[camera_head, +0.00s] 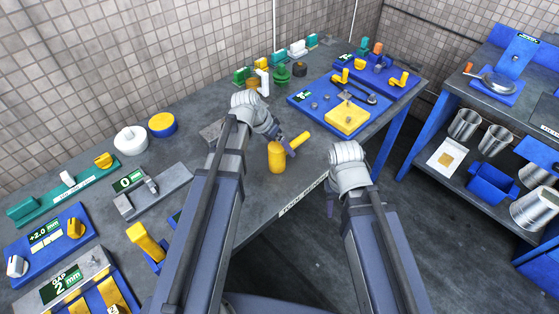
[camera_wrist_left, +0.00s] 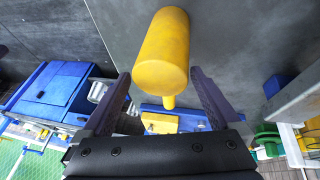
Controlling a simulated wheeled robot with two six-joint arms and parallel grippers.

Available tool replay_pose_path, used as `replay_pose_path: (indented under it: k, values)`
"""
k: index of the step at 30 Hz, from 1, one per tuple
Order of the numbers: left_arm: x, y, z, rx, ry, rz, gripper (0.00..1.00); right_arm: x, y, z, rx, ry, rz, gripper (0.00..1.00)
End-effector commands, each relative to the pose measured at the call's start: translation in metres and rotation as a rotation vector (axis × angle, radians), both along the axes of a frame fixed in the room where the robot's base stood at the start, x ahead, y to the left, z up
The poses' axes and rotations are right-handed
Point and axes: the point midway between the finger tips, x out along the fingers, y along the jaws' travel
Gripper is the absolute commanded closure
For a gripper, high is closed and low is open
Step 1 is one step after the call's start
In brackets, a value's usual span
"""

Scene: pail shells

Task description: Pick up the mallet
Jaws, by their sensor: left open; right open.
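The yellow mallet lies on the grey workbench, its cylindrical head (camera_head: 277,157) toward the bench's front edge and its handle (camera_head: 299,141) pointing up and right. My left gripper (camera_head: 287,143) is beside it, reaching over the handle side. In the left wrist view, the mallet head (camera_wrist_left: 163,50) fills the upper middle, with a short piece of handle (camera_wrist_left: 168,102) below it. The open fingers of my left gripper (camera_wrist_left: 157,82) are spread to either side; contact cannot be told. My right gripper (camera_head: 331,204) hangs beyond the bench's front edge, away from the mallet, partly hidden by its wrist.
A blue board (camera_head: 309,98) with a yellow block (camera_head: 347,117) stands right of the mallet. Green and yellow parts (camera_head: 281,75) stand behind my left wrist. A grey gauge block (camera_head: 152,191) lies to the left. A shelf with metal pails (camera_head: 464,124) is at the right, across open floor.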

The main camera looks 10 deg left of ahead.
Motion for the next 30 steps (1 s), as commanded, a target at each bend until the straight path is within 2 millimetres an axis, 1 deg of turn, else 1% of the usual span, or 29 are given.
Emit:
replay_pose_path:
  k: [1, 5, 8, 11, 16, 20, 28, 29, 30]
  values:
    - [0.001, -0.001, -0.006, 0.0, 0.0, -0.001, 0.04, 0.0, 0.0, -0.006, 0.0, 0.0, 0.0, 0.5]
    - [0.002, -0.002, -0.005, 0.001, 0.0, 0.0, 0.04, 0.0, 0.0, -0.005, 0.0, 0.0, 0.0, 0.5]
    - [0.003, -0.003, -0.008, 0.0, 0.0, 0.0, 0.04, 0.0, 0.0, -0.008, 0.0, 0.0, 0.0, 0.5]
    - [0.007, -0.006, -0.017, 0.0, 0.0, -0.001, 0.04, 0.0, 0.0, -0.017, 0.0, 0.0, 0.0, 0.5]
    - [0.018, -0.015, -0.037, 0.0, 0.0, -0.001, 0.04, 0.0, 0.0, -0.037, 0.0, 0.0, 0.0, 0.5]
    - [0.02, -0.019, -0.049, 0.0, -0.001, -0.001, 0.04, 0.0, 0.0, -0.049, 0.0, 0.0, 0.0, 0.5]
    - [0.02, -0.021, -0.049, -0.001, -0.001, 0.0, 0.04, 0.0, 0.0, -0.049, 0.0, 0.0, 0.0, 0.5]
    - [0.02, -0.021, -0.049, -0.001, -0.001, 0.0, 0.05, 0.0, 0.0, -0.049, 0.0, 0.0, 0.0, 0.5]
    - [0.02, -0.021, -0.049, -0.001, -0.001, 0.0, 0.09, 0.0, 0.0, -0.049, 0.0, 0.0, 0.0, 0.5]
